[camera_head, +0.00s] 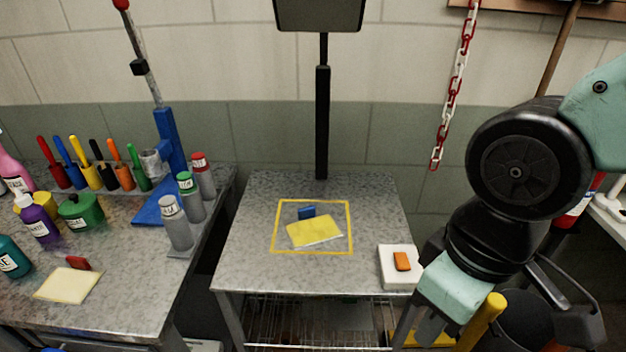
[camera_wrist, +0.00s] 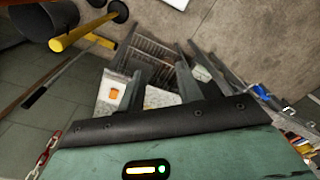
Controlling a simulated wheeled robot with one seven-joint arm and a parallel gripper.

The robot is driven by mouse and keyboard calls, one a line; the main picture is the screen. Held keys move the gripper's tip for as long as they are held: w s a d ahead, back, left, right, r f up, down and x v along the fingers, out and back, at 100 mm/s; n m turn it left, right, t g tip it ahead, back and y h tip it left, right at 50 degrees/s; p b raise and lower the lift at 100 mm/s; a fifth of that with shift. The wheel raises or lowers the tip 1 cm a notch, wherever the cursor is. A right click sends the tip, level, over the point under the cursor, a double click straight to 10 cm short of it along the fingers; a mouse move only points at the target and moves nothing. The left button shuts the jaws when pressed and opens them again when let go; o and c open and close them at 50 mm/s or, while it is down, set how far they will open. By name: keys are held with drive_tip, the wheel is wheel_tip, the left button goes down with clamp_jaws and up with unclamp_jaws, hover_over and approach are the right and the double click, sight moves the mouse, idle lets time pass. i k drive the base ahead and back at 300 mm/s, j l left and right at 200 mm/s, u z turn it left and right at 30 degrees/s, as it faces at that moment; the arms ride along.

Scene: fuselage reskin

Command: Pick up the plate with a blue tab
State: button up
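The plate with a blue tab is a flat yellow plate (camera_head: 314,232) with a small upright blue tab (camera_head: 307,212) at its back edge. It lies slightly turned inside a yellow outlined square on the middle table (camera_head: 250,262) in the head view. I cannot make it out clearly in the wrist view. My gripper (camera_wrist: 158,88) shows in the wrist view with two dark fingers apart and nothing visibly held between them. In the head view my arm is at the right, beyond the table's right edge and apart from the plate.
A white block with an orange tab (camera_head: 402,262) sits at the table's front right corner. A pale plate with a red tab (camera_head: 68,285) lies on the left bench, among bottles, markers and spray cans. A black post (camera_head: 322,120) stands behind the table. A chain (camera_head: 462,80) hangs right.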

sight(311, 229)
drive_tip(key=i+j+u, duration=0.1)
drive_tip(key=j, duration=0.3)
drive_tip(key=i+j, duration=0.1)
drive_tip(key=j, duration=0.25)
drive_tip(key=j+u, duration=0.15)
drive_tip(key=j, duration=0.25)
drive_tip(key=i+j+u, duration=0.1)
drive_tip(key=j, duration=0.25)
drive_tip(key=i+j, duration=0.2)
drive_tip(key=j, duration=0.15)
drive_tip(key=u, duration=0.05)
